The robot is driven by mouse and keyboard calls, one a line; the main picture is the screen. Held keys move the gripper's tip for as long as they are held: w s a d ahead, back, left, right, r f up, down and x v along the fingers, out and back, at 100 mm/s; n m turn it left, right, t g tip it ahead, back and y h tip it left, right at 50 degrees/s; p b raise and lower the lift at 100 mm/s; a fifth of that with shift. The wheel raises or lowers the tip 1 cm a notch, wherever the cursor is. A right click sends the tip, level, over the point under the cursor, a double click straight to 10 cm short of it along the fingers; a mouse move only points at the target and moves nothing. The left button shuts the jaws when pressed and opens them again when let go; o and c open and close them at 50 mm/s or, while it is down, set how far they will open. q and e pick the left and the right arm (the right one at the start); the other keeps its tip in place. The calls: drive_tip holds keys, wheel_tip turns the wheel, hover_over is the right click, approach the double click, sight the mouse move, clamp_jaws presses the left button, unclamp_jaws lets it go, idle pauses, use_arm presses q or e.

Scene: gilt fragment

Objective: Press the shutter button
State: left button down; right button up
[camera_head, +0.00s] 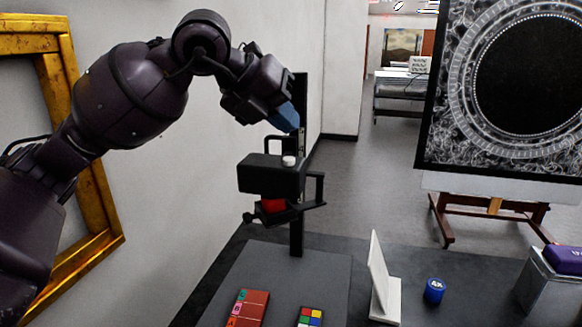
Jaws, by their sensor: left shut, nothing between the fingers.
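A black camera (268,174) is mounted on a black upright column (298,225) above a dark table. A small white round button (289,160) sits on its top; I take it for the shutter button. A red part shows under the camera body. My left arm comes in from the left, and my left gripper (287,120) points down and right with blue fingertips. It is shut and empty, above the button and apart from it, in front of the column. My right gripper is not in view.
On the dark table (270,280) lie a red card (250,309) and a colour chart (310,317). A white upright panel (381,275), a blue jar (434,290) and a grey box (550,285) with a purple item stand to the right. A gilt frame (60,95) is on the left wall.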

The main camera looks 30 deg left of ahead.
sight(286, 158)
use_arm(q)
wheel_tip(286, 158, down, 2)
drive_tip(key=shift+f+b, duration=0.1)
drive_tip(key=shift+b, duration=0.35)
drive_tip(key=shift+f, duration=0.2)
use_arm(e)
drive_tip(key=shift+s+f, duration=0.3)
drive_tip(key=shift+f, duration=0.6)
use_arm(q)
drive_tip(key=shift+r, duration=0.1)
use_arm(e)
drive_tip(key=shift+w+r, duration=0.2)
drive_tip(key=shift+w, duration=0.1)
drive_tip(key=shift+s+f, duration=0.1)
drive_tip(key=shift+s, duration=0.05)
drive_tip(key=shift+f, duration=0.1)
use_arm(q)
drive_tip(key=shift+f+b, duration=0.35)
drive_tip(key=shift+f, duration=0.15)
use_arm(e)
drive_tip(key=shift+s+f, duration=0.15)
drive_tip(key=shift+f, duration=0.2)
